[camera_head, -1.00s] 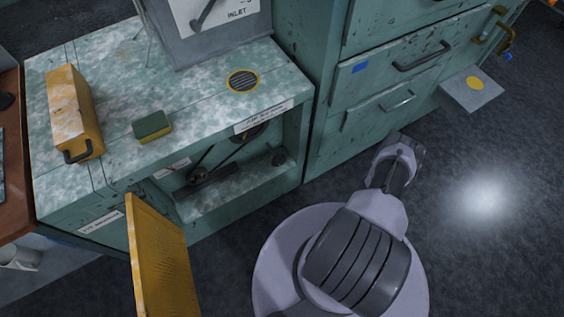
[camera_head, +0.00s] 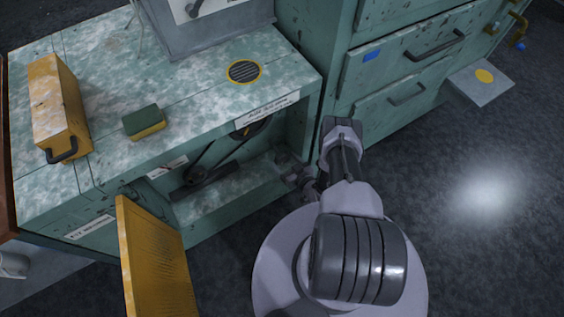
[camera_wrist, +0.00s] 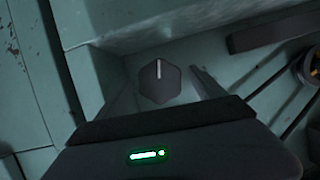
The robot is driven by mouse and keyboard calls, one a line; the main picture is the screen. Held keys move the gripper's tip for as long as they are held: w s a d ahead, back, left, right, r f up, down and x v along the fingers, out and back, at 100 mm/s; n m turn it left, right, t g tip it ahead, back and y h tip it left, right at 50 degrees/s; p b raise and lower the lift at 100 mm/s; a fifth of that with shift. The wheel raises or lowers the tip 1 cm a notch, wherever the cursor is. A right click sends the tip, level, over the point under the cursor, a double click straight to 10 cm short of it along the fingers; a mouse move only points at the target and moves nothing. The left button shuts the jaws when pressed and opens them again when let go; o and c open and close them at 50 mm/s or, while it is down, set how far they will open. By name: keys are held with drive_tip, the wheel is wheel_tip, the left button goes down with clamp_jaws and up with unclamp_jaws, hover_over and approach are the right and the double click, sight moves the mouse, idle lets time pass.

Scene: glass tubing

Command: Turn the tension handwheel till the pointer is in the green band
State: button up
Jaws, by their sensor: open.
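A dark hexagonal knob (camera_wrist: 160,82) with a white line on its face, which looks like the tension handwheel, sits in a corner of the green cabinet's open bay. The line points nearly straight up in the wrist view. My gripper (camera_wrist: 161,77) is open, with one finger to the left of the knob and one to the right; I cannot tell whether either touches it. In the head view my gripper (camera_head: 303,178) reaches to the right end of the bay and partly hides that corner. I see no pointer scale or green band.
A yellow door (camera_head: 155,260) hangs open at the bay's left. A belt (camera_head: 205,155) runs over a pulley inside the bay. On the bench top (camera_head: 190,105) are a yellow box (camera_head: 57,100), a sponge (camera_head: 143,121) and a round vent (camera_head: 244,71). Drawers (camera_head: 395,100) stand at the right.

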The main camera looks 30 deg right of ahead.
drive_tip(key=shift+x, duration=1.15)
drive_tip(key=c, duration=1.4)
drive_tip(key=shift+o, duration=0.2)
drive_tip(key=m+y, duration=0.2)
drive_tip(key=shift+m, duration=0.4)
drive_tip(key=shift+m+t+y, duration=0.3)
drive_tip(key=shift+m+y, duration=0.6)
drive_tip(key=shift+m, duration=0.7)
drive_tip(key=o, duration=1.4)
drive_tip(key=shift+c, duration=0.2)
